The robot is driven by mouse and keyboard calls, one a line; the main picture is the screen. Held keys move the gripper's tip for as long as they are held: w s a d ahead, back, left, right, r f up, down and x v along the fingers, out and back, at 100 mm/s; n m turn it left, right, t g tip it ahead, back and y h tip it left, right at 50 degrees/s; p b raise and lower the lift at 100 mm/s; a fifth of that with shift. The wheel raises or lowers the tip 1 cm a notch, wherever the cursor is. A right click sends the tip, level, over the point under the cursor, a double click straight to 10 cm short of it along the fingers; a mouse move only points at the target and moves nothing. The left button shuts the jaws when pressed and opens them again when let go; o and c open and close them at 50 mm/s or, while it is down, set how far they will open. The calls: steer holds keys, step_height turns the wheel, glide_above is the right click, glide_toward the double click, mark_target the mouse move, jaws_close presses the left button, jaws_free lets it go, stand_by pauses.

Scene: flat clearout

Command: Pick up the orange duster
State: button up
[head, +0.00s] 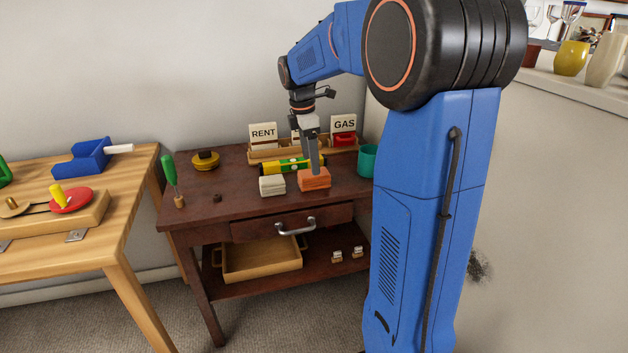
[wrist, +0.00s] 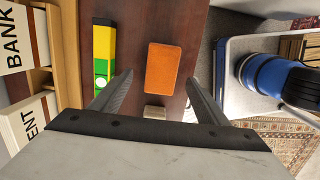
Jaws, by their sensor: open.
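The orange duster (head: 314,180) is a small block lying near the front edge of the dark red-brown table. In the wrist view the orange duster (wrist: 164,68) shows its flat orange top, just beyond and between the two fingertips. My gripper (head: 314,168) points down above the duster, and its finger overlaps the duster's back edge in the head view. In the wrist view my gripper (wrist: 158,92) is open, with a finger on either side and nothing held. I cannot tell whether a fingertip touches the duster.
A pale block (head: 272,185) lies just left of the duster. A yellow and green level (head: 292,166) lies behind it. A teal cup (head: 367,160) stands to the right. A wooden rack (head: 262,155) with RENT and GAS cards is at the back. The table's left front is mostly clear.

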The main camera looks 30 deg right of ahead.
steer(key=shift+s+d+f, duration=0.1)
steer(key=shift+d+f, duration=0.05)
steer(key=shift+f, duration=0.9)
steer(key=shift+s+d+f, duration=0.1)
steer(key=shift+d+f, duration=0.05)
steer(key=shift+f, duration=0.85)
steer(key=shift+s+d+f, duration=0.1)
steer(key=shift+d+f, duration=0.05)
steer(key=shift+f, duration=0.9)
steer(key=c, duration=1.1)
steer(key=shift+c, duration=0.2)
steer(key=shift+r, duration=0.1)
step_height(320, 180, up, 10)
steer(key=shift+f, duration=0.1)
